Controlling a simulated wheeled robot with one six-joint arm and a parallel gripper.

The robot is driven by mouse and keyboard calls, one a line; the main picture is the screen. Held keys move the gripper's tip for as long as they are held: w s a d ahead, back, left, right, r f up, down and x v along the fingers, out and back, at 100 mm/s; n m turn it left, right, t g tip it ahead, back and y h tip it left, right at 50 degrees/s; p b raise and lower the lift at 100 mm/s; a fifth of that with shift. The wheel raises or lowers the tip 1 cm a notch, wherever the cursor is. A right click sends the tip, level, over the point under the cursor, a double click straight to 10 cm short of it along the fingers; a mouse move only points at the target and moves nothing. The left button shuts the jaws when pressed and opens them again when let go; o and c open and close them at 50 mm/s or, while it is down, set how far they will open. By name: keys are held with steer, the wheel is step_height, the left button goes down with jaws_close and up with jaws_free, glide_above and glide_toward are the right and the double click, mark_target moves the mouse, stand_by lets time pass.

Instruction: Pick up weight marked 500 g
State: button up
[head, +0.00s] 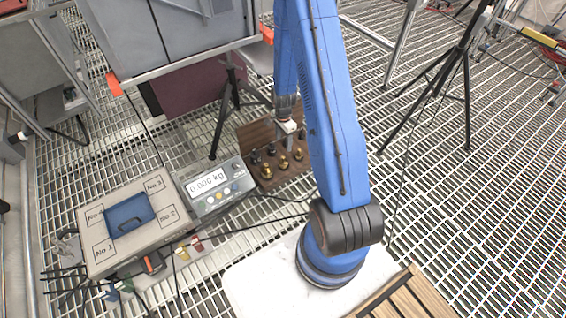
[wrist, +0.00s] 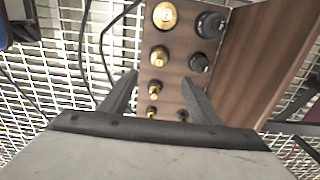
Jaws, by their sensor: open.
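A wooden weight holder (head: 262,133) stands on the grating left of my blue arm in the head view. It carries a row of brass weights (head: 266,171) and a row of dark weights (head: 255,156), graded in size. In the wrist view the largest brass weight (wrist: 165,15) and largest dark weight (wrist: 210,24) are at the top. No mark is legible, so I cannot tell which weight is 500 g. My gripper (wrist: 159,77) is open and empty above the holder, with smaller brass weights (wrist: 154,90) showing between its fingers. It also shows over the holder in the head view (head: 289,145).
A scale with display (head: 207,182) reading 0.000 kg stands left of the holder. A grey cabinet (head: 170,35) and tripod (head: 222,110) stand behind. Black cables (wrist: 106,35) run beside the holder.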

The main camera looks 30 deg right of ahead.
mark_target(283, 161)
step_height(283, 161, down, 16)
steer(key=shift+s+f, duration=0.1)
steer(key=shift+f, duration=0.15)
stand_by(0.7)
jaws_close()
